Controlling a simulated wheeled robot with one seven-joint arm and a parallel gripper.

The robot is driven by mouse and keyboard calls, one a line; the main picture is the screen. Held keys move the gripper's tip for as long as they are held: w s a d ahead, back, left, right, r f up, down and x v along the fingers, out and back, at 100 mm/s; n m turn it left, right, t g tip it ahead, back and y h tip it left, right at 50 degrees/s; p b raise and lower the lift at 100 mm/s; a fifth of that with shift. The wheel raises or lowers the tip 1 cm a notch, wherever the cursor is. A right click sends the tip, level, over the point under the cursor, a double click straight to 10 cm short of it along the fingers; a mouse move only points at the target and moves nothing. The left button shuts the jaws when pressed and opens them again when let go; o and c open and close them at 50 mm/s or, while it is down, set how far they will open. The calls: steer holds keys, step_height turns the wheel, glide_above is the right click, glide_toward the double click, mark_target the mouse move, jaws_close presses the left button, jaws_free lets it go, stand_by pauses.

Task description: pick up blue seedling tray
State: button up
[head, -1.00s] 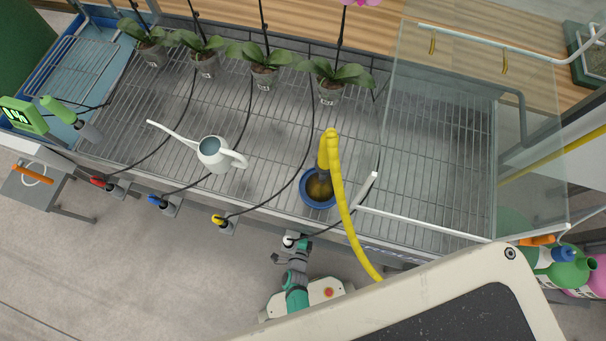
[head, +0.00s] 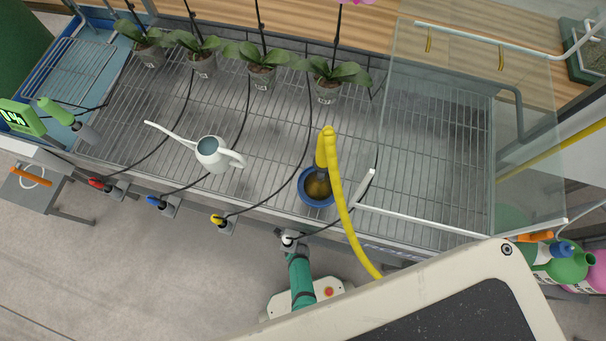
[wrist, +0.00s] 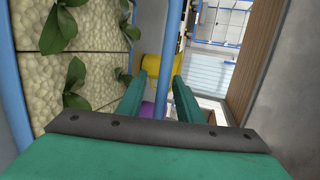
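In the wrist view, the blue seedling tray (wrist: 15,100) fills the left side, very close. It has blue edges around cream, pebbly cells with green seedlings. A blue edge bar (wrist: 168,60) runs upright through the picture between the two green fingers of my gripper (wrist: 162,85). The fingers stand apart, one on each side of this bar. A gap shows on the left side of the bar; the right finger is very near it, and I cannot tell if it touches. In the head view I cannot make out the seedling tray or my gripper.
A mesh bench (head: 265,130) holds potted orchids (head: 262,75), a white watering can (head: 213,153) and a blue pot (head: 318,196) with a yellow hose (head: 335,185). A glass panel (head: 440,110) stands at its right. Beyond my fingers are a yellow object (wrist: 152,64) and a purple one (wrist: 147,109).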

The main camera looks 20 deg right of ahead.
steer(key=shift+w, duration=0.1)
jaws_close()
stand_by(1.4)
